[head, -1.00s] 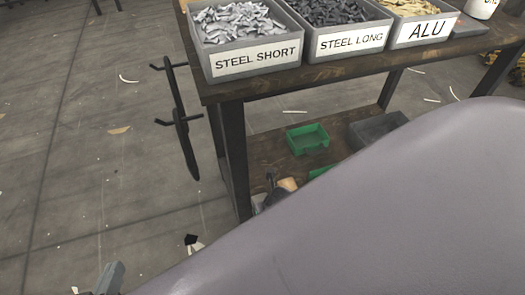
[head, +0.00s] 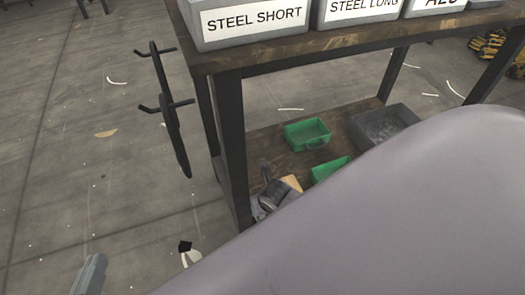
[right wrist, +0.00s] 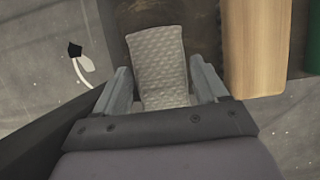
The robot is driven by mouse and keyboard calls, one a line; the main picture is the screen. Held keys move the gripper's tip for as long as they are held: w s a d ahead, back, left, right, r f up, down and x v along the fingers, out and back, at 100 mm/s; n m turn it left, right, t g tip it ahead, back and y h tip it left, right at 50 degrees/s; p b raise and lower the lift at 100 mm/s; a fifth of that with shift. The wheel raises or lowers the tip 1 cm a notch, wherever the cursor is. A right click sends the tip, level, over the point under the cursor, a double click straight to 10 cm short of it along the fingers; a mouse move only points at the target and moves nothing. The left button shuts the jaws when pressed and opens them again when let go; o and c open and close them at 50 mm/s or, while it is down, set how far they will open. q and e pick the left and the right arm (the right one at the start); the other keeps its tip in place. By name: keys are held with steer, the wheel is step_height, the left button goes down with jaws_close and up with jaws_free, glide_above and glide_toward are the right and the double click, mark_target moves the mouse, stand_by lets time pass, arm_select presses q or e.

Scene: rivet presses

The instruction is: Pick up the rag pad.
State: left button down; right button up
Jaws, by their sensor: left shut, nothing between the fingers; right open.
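The rag pad (right wrist: 158,62), a light grey quilted strip, lies beneath my right gripper (right wrist: 160,80) in the right wrist view. The gripper's fingers are open, one on each side of the pad. Its near end shows between them; I cannot tell whether they touch it. In the head view my own grey arm covers much of the lower right, and I cannot make out the pad clearly there. My left gripper (head: 89,274) is at the lower left of the head view, shut and empty, over the floor.
A wooden block (right wrist: 254,48) lies right of the pad. The lower shelf (head: 262,147) holds a green bin (head: 306,133), another green bin (head: 329,169) and a grey bin (head: 384,128). A table leg (head: 234,150) and black hooks (head: 168,105) stand left. Labelled bins stand on top.

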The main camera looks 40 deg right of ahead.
steer(key=shift+f, duration=0.25)
stand_by(0.6)
steer(key=c, duration=0.7)
